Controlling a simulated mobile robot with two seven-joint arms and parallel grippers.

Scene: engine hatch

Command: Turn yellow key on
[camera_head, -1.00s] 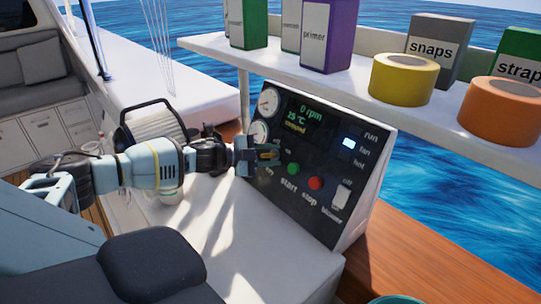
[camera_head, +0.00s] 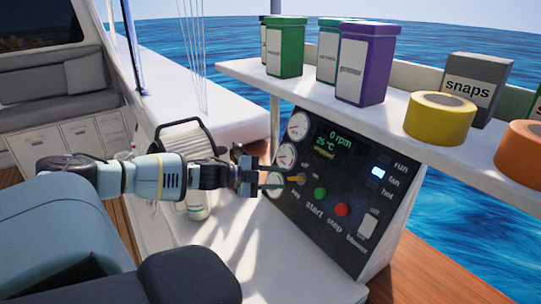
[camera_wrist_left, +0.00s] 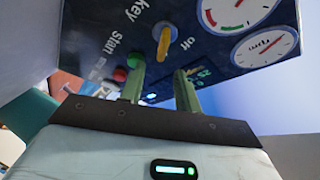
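The yellow key (camera_head: 296,179) sits in the dark control panel (camera_head: 335,222), left of the green start button. I cannot tell exactly how far the tips are from the key. My right gripper is not in view.
The panel has gauges, a display reading "0 rpm, 25 °C", a green button (camera_head: 320,194), a red button (camera_head: 342,210) and a blower switch (camera_head: 368,228). A white shelf (camera_head: 300,95) with boxes and tape rolls overhangs it.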

